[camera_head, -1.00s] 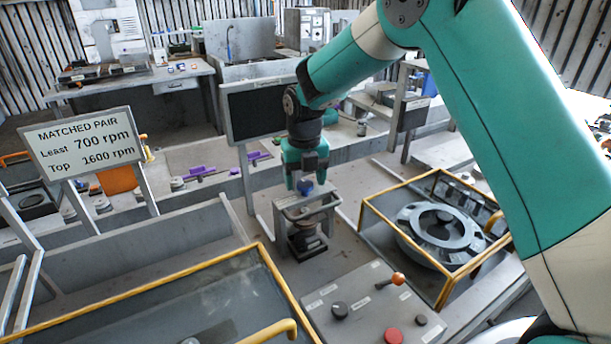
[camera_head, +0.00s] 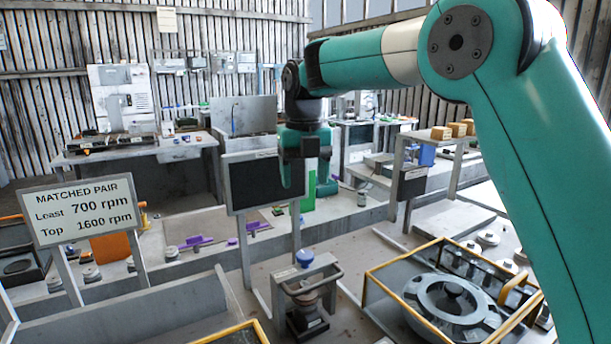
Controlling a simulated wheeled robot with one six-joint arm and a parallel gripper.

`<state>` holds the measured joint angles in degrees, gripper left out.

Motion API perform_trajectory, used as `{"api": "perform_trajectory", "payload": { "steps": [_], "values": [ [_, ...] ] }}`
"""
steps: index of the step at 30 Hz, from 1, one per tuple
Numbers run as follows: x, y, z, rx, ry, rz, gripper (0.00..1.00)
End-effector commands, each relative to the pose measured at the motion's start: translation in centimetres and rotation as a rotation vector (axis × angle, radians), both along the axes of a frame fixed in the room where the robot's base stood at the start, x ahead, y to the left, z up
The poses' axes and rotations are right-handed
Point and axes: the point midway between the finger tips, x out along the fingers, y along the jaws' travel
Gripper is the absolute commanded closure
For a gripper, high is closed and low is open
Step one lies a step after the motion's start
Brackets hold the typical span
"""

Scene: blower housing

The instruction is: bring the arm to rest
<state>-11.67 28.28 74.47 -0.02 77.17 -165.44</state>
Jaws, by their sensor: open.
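My gripper (camera_head: 304,182) hangs from my teal arm near the middle of the view, fingers pointing down. It is open with nothing between its fingers. It is in front of the dark panel (camera_head: 264,184) and above a small grey stand (camera_head: 306,280) with a blue knob (camera_head: 305,258) on top. A clear gap shows between the fingertips and the knob. The arm is raised, with its forearm nearly level.
A yellow-edged enclosure (camera_head: 399,318) holding a grey ring-shaped housing (camera_head: 452,303) stands at the lower right. A sign (camera_head: 84,210) reading "MATCHED PAIR" is at the left. Workbenches (camera_head: 150,152) line the back. The space around my gripper looks free.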

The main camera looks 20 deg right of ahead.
Motion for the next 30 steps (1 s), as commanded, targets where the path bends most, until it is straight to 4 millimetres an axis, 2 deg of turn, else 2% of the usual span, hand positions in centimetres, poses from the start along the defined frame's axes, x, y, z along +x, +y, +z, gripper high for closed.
{"api": "perform_trajectory", "payload": {
  "steps": [15,19,23,30],
  "values": [
    [0.0,0.0,0.4,0.000,0.000,-0.003,0.33],
    [-1.0,0.2,0.5,0.006,-0.004,-0.086,0.33],
    [-3.8,0.6,0.5,0.028,-0.013,-0.328,0.33],
    [-11.9,1.9,-0.4,0.112,0.016,-0.969,0.33]
  ]
}}
